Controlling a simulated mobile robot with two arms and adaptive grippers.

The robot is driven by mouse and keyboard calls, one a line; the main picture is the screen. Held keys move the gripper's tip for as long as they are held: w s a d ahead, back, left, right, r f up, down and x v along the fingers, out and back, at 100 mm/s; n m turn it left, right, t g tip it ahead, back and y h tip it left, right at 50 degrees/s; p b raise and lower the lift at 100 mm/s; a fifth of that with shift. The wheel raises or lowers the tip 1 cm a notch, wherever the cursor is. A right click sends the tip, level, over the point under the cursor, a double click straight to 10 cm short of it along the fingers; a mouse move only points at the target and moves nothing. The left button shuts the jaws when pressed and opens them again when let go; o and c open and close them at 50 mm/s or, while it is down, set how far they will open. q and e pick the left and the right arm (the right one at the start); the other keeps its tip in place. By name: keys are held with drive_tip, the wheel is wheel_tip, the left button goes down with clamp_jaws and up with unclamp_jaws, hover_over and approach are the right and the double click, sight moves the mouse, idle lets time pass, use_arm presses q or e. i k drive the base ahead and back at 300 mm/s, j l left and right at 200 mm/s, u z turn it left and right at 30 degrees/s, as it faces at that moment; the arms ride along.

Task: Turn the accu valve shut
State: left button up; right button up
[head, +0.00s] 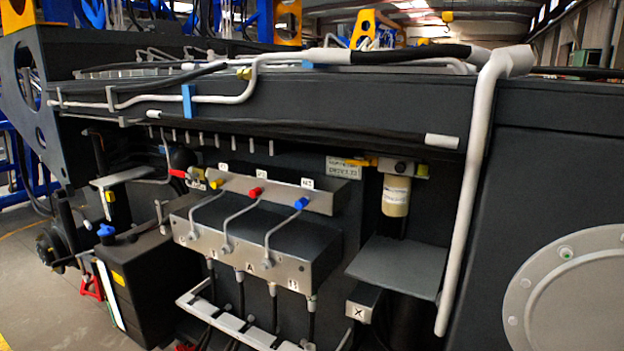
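No label reading accu is legible, so I cannot tell which valve is the accu valve. Three bent levers rise from a grey valve block (258,250), with a yellow knob (216,184), a red knob (255,192) and a blue knob (301,203). A small red handle (179,173) sits to their left. A blue handle (106,231) tops a black box (150,285) at lower left. A yellow handle (362,162) lies roughly level beside a cream filter (396,195), near a small sign whose text is too small to read. Neither gripper shows.
A grey shelf plate (400,266) juts out below the filter. A white pipe (470,190) runs down the chassis right of it. A round bolted cover (580,295) is at lower right. Hoses (300,130) run along the top. Open floor (35,290) shows at far left.

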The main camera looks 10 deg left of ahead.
sight(172, 172)
drive_tip(key=i+j+u, duration=0.3)
drive_tip(key=j+u, duration=0.15)
drive_tip(key=i+j+u, duration=0.45)
drive_tip(key=k+j, duration=0.05)
